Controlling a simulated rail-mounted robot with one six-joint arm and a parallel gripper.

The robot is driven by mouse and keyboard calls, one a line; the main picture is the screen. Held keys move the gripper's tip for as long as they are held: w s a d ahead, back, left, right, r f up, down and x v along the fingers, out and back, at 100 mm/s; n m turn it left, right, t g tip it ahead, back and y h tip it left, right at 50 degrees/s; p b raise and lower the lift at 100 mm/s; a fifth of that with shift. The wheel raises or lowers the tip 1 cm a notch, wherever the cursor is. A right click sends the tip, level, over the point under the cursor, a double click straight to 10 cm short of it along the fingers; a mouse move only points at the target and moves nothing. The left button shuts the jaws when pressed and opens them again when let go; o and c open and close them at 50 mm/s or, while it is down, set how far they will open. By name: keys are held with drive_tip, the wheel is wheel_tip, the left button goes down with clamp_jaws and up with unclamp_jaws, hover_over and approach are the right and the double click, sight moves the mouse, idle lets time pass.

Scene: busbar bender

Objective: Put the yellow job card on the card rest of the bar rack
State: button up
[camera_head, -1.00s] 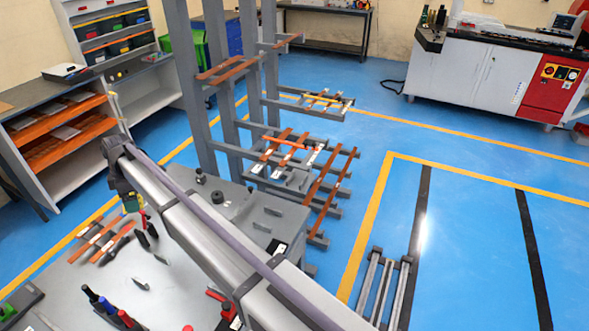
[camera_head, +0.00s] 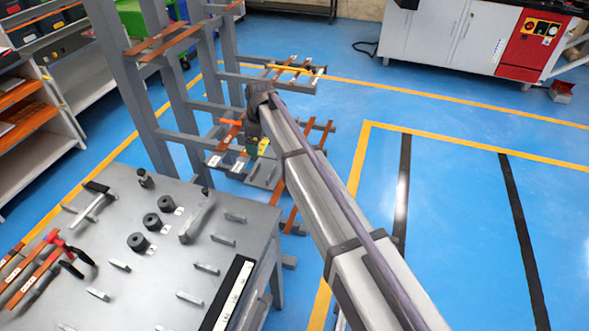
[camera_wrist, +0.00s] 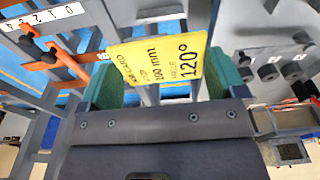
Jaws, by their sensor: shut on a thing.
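The yellow job card (camera_wrist: 163,62) shows in the wrist view with black print including "100 mm" and "120°". My gripper (camera_wrist: 162,80) is shut on it, with a green fingertip at each side. In the head view a small yellow part of the card (camera_head: 263,146) shows by my gripper (camera_head: 257,148), beside the lower arms of the bar rack. The grey bar rack (camera_head: 172,95) stands left of my arm, with copper bars on its arms. I cannot tell for sure which part is the card rest; my arm hides some of the lower rack.
A grey bench (camera_head: 125,275) with black cylinders, pegs and red-handled tools stands at the lower left. An orange bar clamp (camera_wrist: 45,52) and a numbered white strip (camera_wrist: 42,15) are close by in the wrist view.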

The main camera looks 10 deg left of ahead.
drive_tip(key=shift+d+f+m, duration=0.3)
drive_tip(key=shift+d+f, duration=0.2)
drive_tip(key=shift+d, duration=0.05)
wheel_tip(320, 180, down, 10)
drive_tip(key=b, duration=1)
drive_tip(key=shift+a+f, duration=0.15)
drive_tip(key=shift+f, duration=0.05)
drive_tip(key=shift+r, duration=0.35)
drive_tip(key=shift+c, duration=0.4)
drive_tip(key=shift+f, duration=0.35)
drive_tip(key=o, duration=0.7)
drive_tip(key=shift+r, duration=0.15)
drive_tip(key=r+p, duration=0.4)
drive_tip(key=d+r+p, duration=0.1)
drive_tip(key=r+p, duration=0.7)
drive_tip(key=shift+s+d+r, duration=0.15)
drive_tip(key=shift+d+r, duration=0.15)
drive_tip(key=shift+f, duration=0.15)
